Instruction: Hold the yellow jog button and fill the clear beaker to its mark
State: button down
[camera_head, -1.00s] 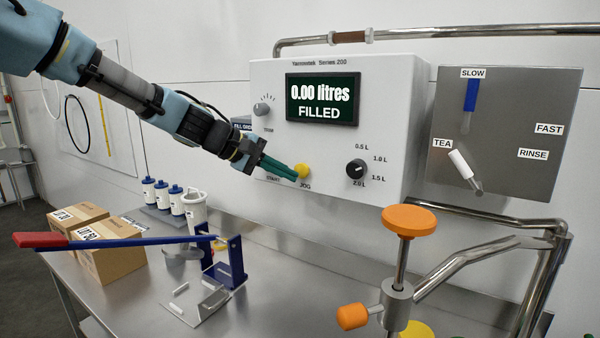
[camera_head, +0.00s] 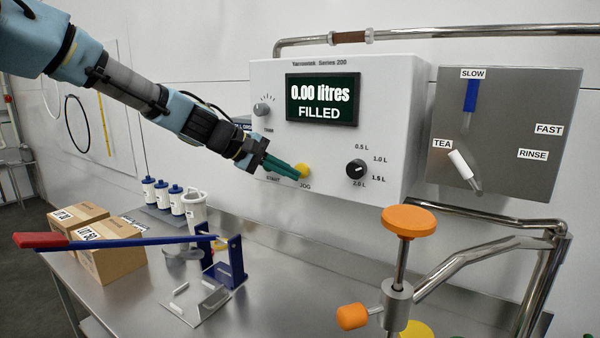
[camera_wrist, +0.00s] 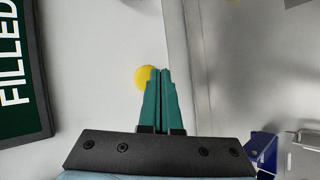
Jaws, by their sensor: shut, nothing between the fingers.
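The yellow jog button (camera_head: 303,170) is on the lower front of the white pump box, above the word JOG. It also shows in the wrist view (camera_wrist: 146,77), partly covered by a fingertip. My gripper (camera_head: 296,173) has its green fingers shut and empty, with the tips at the button's left side. I cannot tell whether they touch it. The fingers also show closed together in the wrist view (camera_wrist: 164,75). The display (camera_head: 321,100) reads 0.00 litres FILLED. I cannot make out a clear beaker in either view.
A black dial (camera_head: 356,169) marked 0.5 to 2.0 L is right of the button. A blue lever press (camera_head: 232,265) with a red handle, boxes (camera_head: 110,258) and a white jug (camera_head: 194,210) stand on the steel bench. An orange-knobbed valve (camera_head: 408,221) stands at front right.

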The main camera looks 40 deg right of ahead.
jog(key=shift+w+d, duration=0.1)
jog(key=shift+d, duration=0.35)
dwell(0.5)
jog(key=shift+a, duration=0.15)
dwell(0.7)
jog(key=shift+s+a+b, duration=0.25)
jog(key=shift+a+b, duration=0.15)
jog(key=shift+a, duration=0.35)
jog(key=shift+s+a+b, duration=0.2)
jog(key=shift+a+b, duration=0.15)
jog(key=shift+a, duration=0.45)
jog(key=shift+s+a+b, duration=0.2)
jog(key=shift+a+b, duration=0.1)
jog(key=shift+a, duration=0.55)
jog(key=shift+s+a+b, duration=0.2)
jog(key=shift+a+b, duration=0.15)
jog(key=shift+a, duration=0.45)
